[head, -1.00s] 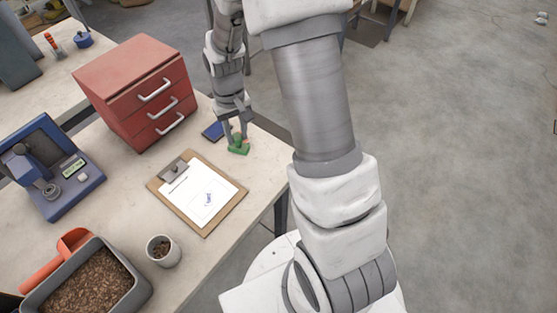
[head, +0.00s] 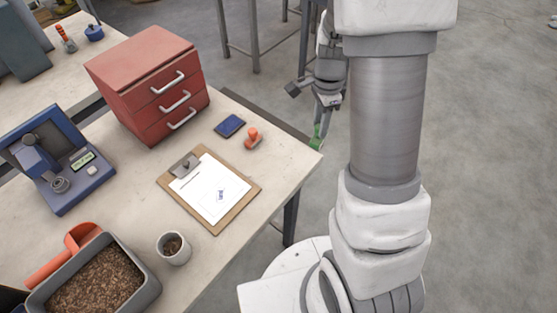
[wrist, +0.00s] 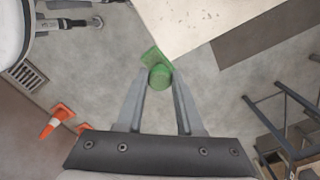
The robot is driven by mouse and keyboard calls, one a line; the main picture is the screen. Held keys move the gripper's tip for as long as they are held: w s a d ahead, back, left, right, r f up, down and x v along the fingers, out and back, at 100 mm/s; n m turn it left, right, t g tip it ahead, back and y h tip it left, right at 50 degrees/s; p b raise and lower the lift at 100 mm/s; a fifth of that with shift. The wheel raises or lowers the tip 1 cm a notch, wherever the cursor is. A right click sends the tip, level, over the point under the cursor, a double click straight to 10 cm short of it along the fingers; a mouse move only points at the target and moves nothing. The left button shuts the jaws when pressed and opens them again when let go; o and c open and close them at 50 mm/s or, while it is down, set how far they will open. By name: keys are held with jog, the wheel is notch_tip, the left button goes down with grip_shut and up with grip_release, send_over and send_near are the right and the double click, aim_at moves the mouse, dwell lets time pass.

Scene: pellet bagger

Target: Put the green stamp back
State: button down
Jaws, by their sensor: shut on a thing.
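My gripper (head: 322,108) is shut on the green stamp (head: 316,137) and holds it just off the table's right corner. In the wrist view the green stamp (wrist: 160,76) sits between the two fingertips (wrist: 160,78), with its green base beyond them near the table edge. The blue ink pad (head: 230,126) lies on the table in front of the red drawer unit. An orange-red stamp (head: 252,139) stands beside the pad, nearer the right edge. The clipboard (head: 253,186) holds a white sheet with a small blue mark.
The red drawer unit (head: 147,84) stands at the back of the table (head: 290,160). A blue scale-like device (head: 52,158), a grey tub of pellets (head: 148,287) and a small cup (head: 174,248) are at left and front. Orange cones (wrist: 57,119) stand on the floor.

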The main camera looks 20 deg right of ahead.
jog(key=shift+s+d+m, duration=0.15)
jog(key=shift+d+m, duration=0.15)
jog(key=shift+m, duration=0.5)
jog(key=shift+w+a+f+p, duration=0.2)
jog(key=shift+w+a+f, duration=0.6)
jog(key=shift+a+f, duration=1)
jog(key=shift+w+a+f+p, duration=0.2)
jog(key=shift+w+a+f, duration=0.65)
jog(key=shift+a+f, duration=0.9)
jog(key=shift+w+a+f+p, duration=0.2)
jog(key=shift+w+a+f, duration=0.6)
jog(key=shift+a+f, duration=1)
jog(key=shift+d+f, duration=0.1)
jog(key=shift+d, duration=0.05)
jog(key=shift+f, duration=0.15)
jog(key=c, duration=0.5)
grip_release()
jog(key=shift+c, duration=0.2)
